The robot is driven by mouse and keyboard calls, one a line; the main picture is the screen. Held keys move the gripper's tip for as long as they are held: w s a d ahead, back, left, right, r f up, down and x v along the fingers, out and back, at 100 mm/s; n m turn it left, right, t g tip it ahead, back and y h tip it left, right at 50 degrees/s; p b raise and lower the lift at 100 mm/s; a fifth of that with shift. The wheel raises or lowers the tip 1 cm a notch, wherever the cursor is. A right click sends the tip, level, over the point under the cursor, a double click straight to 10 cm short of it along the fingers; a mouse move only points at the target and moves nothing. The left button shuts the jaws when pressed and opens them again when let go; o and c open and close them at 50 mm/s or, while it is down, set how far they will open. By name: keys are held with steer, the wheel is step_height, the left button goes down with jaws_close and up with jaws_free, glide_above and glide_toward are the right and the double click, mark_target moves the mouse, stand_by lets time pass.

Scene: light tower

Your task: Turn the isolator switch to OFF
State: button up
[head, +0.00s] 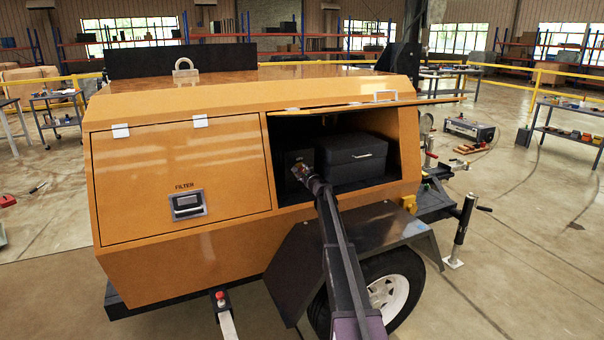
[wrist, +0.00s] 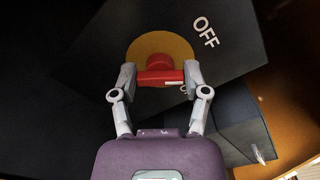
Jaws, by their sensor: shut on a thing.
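The isolator switch (wrist: 160,64) is a red rotary handle on a round yellow plate (wrist: 146,47), on the face of a dark box. My gripper (wrist: 159,78) is shut on the red handle, one finger at each end of its bar. A white mark shows near the bar's right end, beside a label mostly hidden by the right finger. The white OFF lettering (wrist: 205,32) stands up and right of the yellow plate. In the head view my gripper (head: 301,171) reaches into the open bay, and the handle is too small to make out clearly.
A black case (head: 352,160) sits right of the switch box (head: 287,160) inside the bay. The raised orange door (head: 375,103) hangs over the opening. The fender (head: 385,222) and wheel lie below my arm. A closed FILTER door (head: 180,170) is at left.

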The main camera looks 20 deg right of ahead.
steer(key=n, duration=0.3)
steer(key=shift+w+a+n, duration=0.1)
steer(key=shift+n, duration=0.2)
steer(key=shift+f+n, duration=0.1)
steer(key=shift+n, duration=1.7)
steer(key=o, duration=1.2)
steer(key=shift+c, duration=0.2)
steer(key=shift+s, duration=0.2)
steer(key=s, duration=1.1)
steer(key=shift+s+d, duration=0.3)
steer(key=shift+s, duration=0.1)
steer(key=shift+a, duration=0.1)
